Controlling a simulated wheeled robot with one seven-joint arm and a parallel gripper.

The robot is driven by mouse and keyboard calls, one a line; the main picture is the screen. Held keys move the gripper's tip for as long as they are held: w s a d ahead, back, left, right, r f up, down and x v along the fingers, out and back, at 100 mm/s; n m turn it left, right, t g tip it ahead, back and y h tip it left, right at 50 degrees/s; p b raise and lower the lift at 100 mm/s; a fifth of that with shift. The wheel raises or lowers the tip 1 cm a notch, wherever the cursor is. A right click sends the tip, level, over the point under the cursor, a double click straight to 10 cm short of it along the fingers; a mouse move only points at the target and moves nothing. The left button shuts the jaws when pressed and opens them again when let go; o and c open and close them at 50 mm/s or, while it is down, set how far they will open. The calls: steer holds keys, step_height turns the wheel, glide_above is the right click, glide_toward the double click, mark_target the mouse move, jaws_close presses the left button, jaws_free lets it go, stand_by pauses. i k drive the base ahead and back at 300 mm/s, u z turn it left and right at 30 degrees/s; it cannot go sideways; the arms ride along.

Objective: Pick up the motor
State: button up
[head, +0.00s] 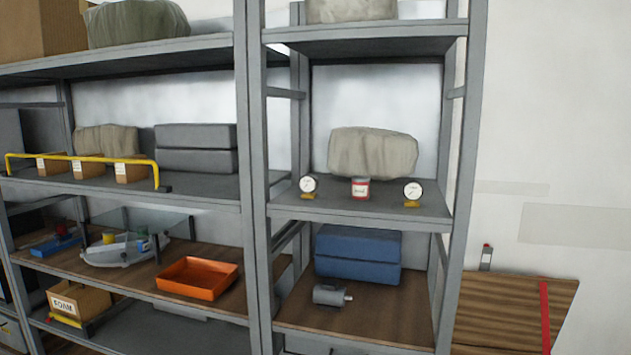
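A small grey cylindrical motor (328,295) with a short shaft pointing right lies on its side on a brown wooden shelf board (375,318) in the right shelf unit. It sits in front of blue stacked blocks (357,255), and nothing visible covers it. My gripper is not in the head view, so I cannot see whether it is open or holding anything.
A grey upright (456,190) bounds the bay on the right. An orange tray (197,279) stands in the left bay. The board right of the motor is clear.

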mark_target(330, 297)
steer(key=i, duration=1)
steer(key=z, duration=0.2)
